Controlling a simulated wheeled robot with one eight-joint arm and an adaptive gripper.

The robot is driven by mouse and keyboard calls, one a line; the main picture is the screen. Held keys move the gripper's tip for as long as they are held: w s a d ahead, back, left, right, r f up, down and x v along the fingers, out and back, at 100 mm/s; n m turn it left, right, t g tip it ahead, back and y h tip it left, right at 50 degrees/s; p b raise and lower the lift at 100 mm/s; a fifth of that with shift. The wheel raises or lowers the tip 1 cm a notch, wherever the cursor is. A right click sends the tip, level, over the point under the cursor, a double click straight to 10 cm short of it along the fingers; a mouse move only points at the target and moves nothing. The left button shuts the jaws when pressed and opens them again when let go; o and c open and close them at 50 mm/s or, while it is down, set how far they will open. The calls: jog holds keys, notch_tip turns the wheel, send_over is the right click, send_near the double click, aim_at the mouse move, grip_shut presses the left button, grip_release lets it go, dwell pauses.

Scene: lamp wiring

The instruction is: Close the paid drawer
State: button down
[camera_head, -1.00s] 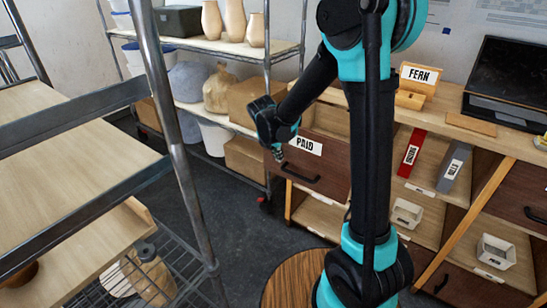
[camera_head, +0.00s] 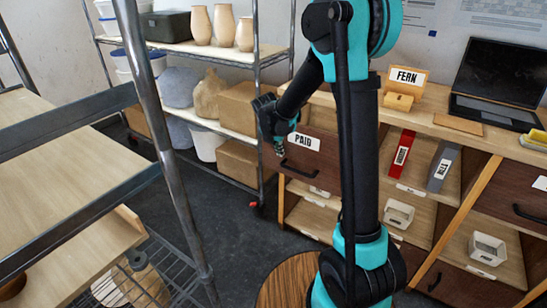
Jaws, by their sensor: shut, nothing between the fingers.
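The paid drawer (camera_head: 325,160) is a dark brown drawer front with a white PAID label (camera_head: 304,141) and a black bar handle (camera_head: 298,171). It sits at the left end of the wooden desk unit, close to flush with it; whether it is fully in I cannot tell. My gripper (camera_head: 280,149) is shut and empty at the upper left of the drawer front, beside the label and above the handle. I cannot tell whether its fingertips touch the front. My arm hides the drawer's right side.
The desk top (camera_head: 440,118) holds a FERN sign (camera_head: 408,77) and a laptop (camera_head: 500,80). A red binder (camera_head: 403,153) and a grey binder (camera_head: 442,168) stand below. A storage rack (camera_head: 270,60) stands left of the desk. A round wooden stool (camera_head: 290,280) is close in front.

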jog(key=w+d, duration=0.7)
jog(key=w, duration=0.3)
jog(key=shift+d, duration=0.2)
